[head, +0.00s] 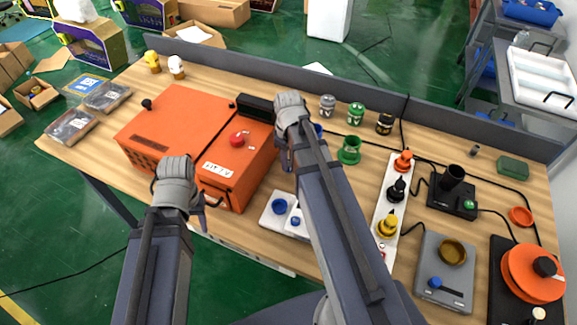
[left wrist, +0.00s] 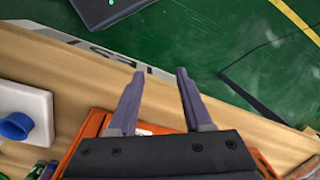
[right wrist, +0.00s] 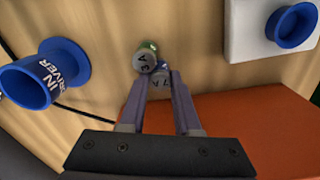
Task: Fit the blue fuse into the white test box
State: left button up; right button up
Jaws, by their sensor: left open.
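The white test box (head: 268,219) is a low white block with blue round sockets, right of the orange machine. It also shows at the upper right of the right wrist view (right wrist: 240,35) and the left edge of the left wrist view (left wrist: 37,104). My right gripper (right wrist: 158,76) points down beside the machine, apart from the test box. It is shut on a small grey labelled cylinder with a blue top, the blue fuse (right wrist: 160,77). The head view hides this fuse behind my arm. My left gripper (left wrist: 160,71) is open and empty near the machine's front.
A similar green-topped cylinder (right wrist: 146,58) touches or nearly touches the fuse. A blue spool-shaped holder (right wrist: 63,70) and a green one (head: 349,151) stand nearby.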

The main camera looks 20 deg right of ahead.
grip_shut()
jog(key=shift+r, duration=0.1)
notch_tip(320, 180, up, 10)
jog(key=p, duration=1)
